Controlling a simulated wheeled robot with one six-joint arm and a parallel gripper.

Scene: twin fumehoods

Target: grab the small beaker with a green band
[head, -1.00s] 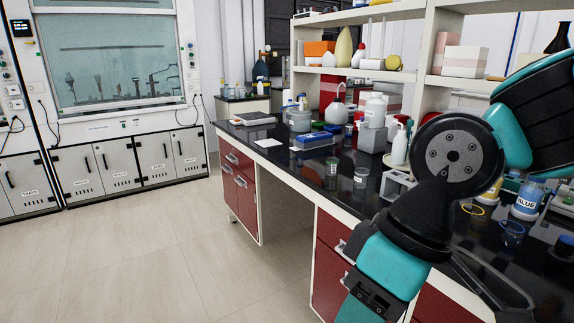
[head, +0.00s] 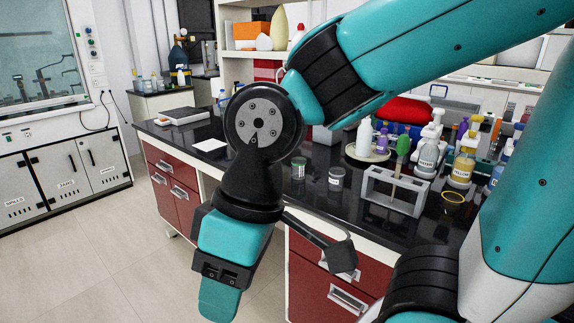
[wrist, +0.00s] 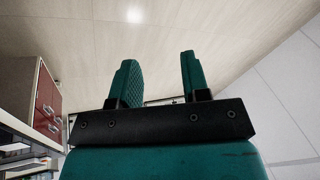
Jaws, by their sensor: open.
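A small beaker with what looks like a green band (head: 299,169) stands on the black bench top, near its front edge, in the head view. Just right of it stands a similar small container (head: 336,180) with a pale label. My gripper (head: 218,308) hangs in front of the bench, left of and below the beaker, clear of it. In the wrist view my gripper (wrist: 160,75) is open, with its two green fingers apart and nothing between them. The wrist view shows no beaker.
A white rack (head: 393,190) stands right of the containers, with a yellow-rimmed beaker (head: 453,198) beyond it. Bottles crowd the bench's right side. A white sheet (head: 209,145) lies at the left. Red drawers (head: 166,193) form the bench front; open floor (head: 100,270) lies left.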

